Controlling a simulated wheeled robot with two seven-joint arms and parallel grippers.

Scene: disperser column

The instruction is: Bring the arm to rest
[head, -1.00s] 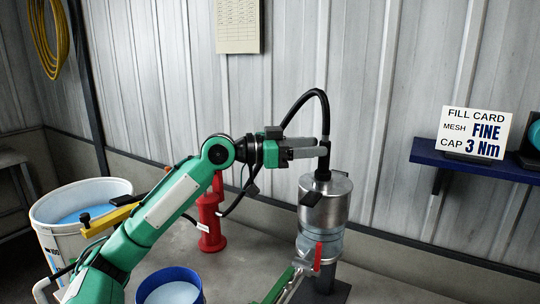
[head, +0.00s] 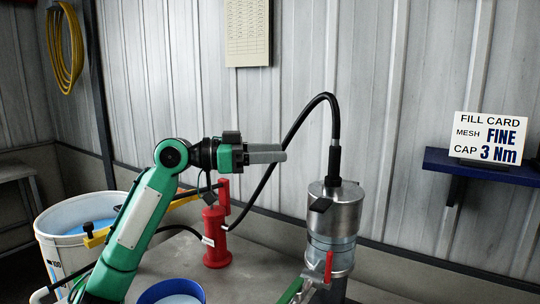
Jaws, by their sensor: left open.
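My left gripper (head: 283,153) is in the middle of the head view, with its grey fingers pointing right. The hose arches up and ends in a fitting on top of the metal disperser column (head: 337,209). A clear section with a red-handled valve (head: 328,266) sits low on the column. The gripper is clear of the column top. My right gripper is not in view.
A red pump (head: 214,238) stands on the bench behind my arm. A white bucket (head: 62,250) of blue liquid is at left, and a blue-rimmed tub (head: 150,292) is at the bottom. A fill card (head: 486,137) reading FINE, 3 Nm stands on a blue shelf (head: 480,172) at right.

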